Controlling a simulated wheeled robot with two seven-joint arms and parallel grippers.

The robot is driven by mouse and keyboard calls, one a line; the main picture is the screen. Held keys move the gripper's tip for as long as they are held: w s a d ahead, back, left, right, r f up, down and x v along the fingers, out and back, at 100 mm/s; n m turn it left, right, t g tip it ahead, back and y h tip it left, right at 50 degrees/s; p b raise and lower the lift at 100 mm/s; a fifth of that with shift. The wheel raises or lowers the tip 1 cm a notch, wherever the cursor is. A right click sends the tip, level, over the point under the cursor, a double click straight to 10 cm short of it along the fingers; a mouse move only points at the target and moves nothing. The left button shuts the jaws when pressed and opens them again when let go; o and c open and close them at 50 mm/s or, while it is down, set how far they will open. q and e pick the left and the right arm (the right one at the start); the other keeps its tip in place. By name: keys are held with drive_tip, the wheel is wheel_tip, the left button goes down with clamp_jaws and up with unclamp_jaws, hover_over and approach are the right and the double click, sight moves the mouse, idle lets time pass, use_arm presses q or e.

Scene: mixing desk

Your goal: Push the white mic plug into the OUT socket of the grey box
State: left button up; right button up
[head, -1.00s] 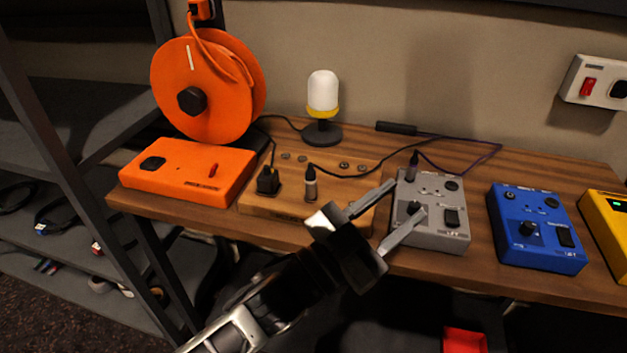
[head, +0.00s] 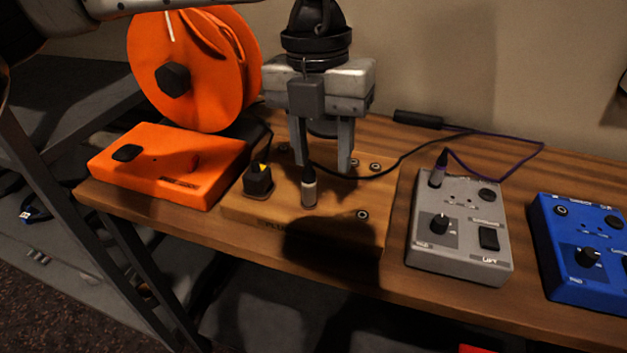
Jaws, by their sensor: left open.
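The white mic plug (head: 309,192), dark with a pale band, stands upright in the wooden block (head: 290,218). A dark cable leaves its top. My left gripper (head: 323,168) points down above the block, open, with its fingertips just above and behind the plug. I cannot tell whether the plug lies between the fingers in depth. The grey box (head: 462,245) is to the right. A purple-banded plug (head: 438,172) stands in its back-left corner, and a round dark socket (head: 487,195) shows at its back right. Its small labels are too blurred to read. My right gripper is not in view.
A black plug (head: 258,182) stands on the block's left part. The orange box (head: 165,165) and orange reel (head: 190,75) are left, the blue box (head: 585,255) right. Black and purple cables cross the table behind. Bare wood (head: 395,240) separates block and grey box.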

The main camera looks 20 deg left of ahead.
sight(309, 172)
use_arm(q)
drive_tip(key=shift+w+a+r+n+t+y, duration=0.2)
drive_tip(key=shift+w+a+r, duration=0.15)
drive_tip(key=shift+a, duration=0.25)
drive_tip(key=shift+w+a+r+n+t+y, duration=0.1)
drive_tip(key=shift+w+a+r+y, duration=0.15)
drive_tip(key=shift+a, duration=0.3)
drive_tip(key=shift+d+f, duration=0.1)
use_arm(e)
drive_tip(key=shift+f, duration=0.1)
use_arm(q)
drive_tip(key=shift+f+b, duration=0.45)
drive_tip(key=shift+f, duration=0.1)
wheel_tip(309, 172, down, 7)
drive_tip(key=b, duration=0.5)
drive_tip(key=shift+f+b, duration=0.25)
drive_tip(key=shift+b, duration=0.15)
drive_tip(key=shift+f, duration=0.1)
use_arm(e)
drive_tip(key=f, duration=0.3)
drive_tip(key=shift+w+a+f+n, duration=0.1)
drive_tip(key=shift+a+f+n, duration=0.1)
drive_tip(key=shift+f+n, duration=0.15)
